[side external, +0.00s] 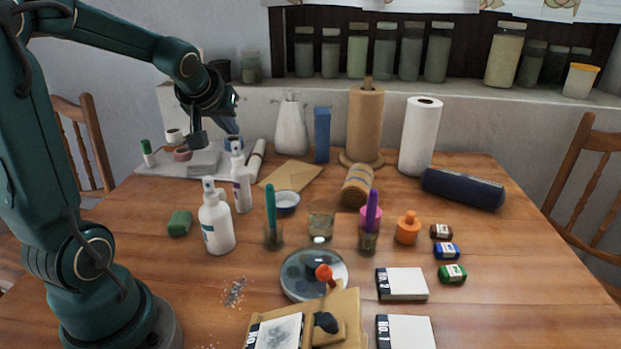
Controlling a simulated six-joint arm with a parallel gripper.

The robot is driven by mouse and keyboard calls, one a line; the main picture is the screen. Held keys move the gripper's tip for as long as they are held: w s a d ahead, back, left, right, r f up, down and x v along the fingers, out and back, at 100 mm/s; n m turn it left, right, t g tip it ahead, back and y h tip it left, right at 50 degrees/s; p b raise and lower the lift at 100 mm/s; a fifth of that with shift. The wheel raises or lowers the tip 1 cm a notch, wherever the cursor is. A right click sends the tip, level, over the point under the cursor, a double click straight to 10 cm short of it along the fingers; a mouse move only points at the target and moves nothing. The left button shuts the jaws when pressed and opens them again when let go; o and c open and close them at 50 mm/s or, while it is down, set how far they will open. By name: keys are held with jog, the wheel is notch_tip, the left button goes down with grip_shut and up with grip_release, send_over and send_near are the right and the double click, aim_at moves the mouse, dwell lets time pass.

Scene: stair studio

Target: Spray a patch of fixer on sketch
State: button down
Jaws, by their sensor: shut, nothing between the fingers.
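My gripper (197,140) is shut and empty, raised over the back left of the table near a grey tray. A white spray bottle with a blue label (217,228) stands upright at the left middle. A slimmer white spray bottle (241,184) stands just behind it. A white trigger-type bottle (291,128) stands at the back. I cannot read which holds fixer. A sheet with a grey smudged drawing (280,332), likely the sketch, lies on a wooden board (345,305) at the front edge, partly cut off by the frame. My gripper is far from it.
Jars with a teal pen (270,215) and a purple pen (371,210), a glass (320,226) and a round palette dish (300,285) crowd the middle. A green block (179,223) lies left. A paper roll (420,138) stands behind.

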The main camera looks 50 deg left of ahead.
jog(key=shift+f, duration=0.7)
jog(key=shift+f, duration=0.1)
jog(key=shift+s+f, duration=0.1)
jog(key=shift+f, duration=0.95)
notch_tip(320, 180, up, 12)
send_over(233, 146)
jog(key=s+d, duration=0.6)
jog(key=shift+w+a+f, duration=0.1)
jog(key=shift+w+a, duration=0.05)
jog(key=shift+w, duration=0.1)
